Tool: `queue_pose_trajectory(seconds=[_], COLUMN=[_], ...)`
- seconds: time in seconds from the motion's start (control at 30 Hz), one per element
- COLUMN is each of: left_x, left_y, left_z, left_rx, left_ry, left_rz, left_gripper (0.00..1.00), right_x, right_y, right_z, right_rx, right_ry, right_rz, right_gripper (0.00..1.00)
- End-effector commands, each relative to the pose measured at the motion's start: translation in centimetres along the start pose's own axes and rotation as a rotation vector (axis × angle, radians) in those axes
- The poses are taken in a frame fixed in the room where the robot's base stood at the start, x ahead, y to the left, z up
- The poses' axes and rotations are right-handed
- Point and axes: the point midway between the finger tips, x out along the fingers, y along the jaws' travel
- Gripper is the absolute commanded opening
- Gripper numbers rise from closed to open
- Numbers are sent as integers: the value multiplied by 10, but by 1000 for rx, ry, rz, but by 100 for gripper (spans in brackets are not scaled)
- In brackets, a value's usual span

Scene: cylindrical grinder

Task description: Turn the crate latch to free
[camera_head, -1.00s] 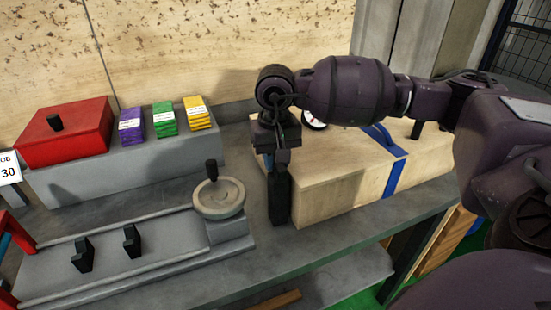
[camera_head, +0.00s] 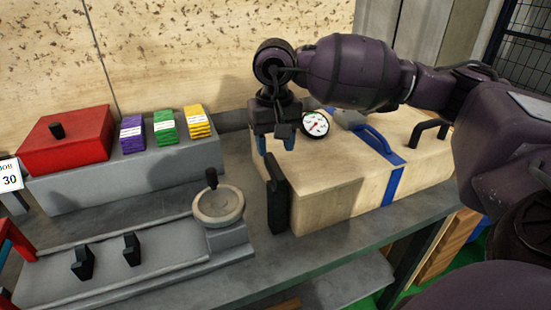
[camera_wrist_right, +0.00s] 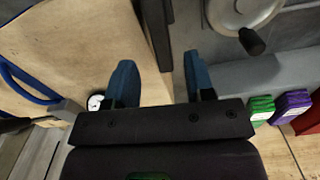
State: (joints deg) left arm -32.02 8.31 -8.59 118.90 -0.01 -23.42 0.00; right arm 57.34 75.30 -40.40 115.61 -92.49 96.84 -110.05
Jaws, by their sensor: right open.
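The crate (camera_head: 335,200) is a pale wooden box with a blue strap, on the grey bench. A black bar (camera_head: 277,195), which looks like its latch, stands upright at the crate's left end. My right gripper (camera_head: 275,143) points down just above the top of this bar, open and empty. My left gripper is not in view.
A handwheel (camera_head: 218,205) on a grey slide stands left of the bar. A red box (camera_head: 65,140) and coloured packs (camera_head: 165,127) stand at back left.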

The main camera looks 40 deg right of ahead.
Motion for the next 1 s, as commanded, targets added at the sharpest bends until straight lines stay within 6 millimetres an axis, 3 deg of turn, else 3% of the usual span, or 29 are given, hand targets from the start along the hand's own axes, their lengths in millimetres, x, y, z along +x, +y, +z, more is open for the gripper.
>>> queue_pose_trajectory(seconds=[0.1,0.3,1.0], left_x=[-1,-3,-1], left_y=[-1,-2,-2], left_z=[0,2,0], left_rx=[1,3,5], left_ry=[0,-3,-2], left_rz=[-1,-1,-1], left_gripper=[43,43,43], right_x=[-21,-40,-44], right_y=[0,0,0], right_z=[0,0,0], right_rx=[0,0,0], right_ry=[3,1,0], right_rz=[-1,0,0], right_gripper=[49,49,49])
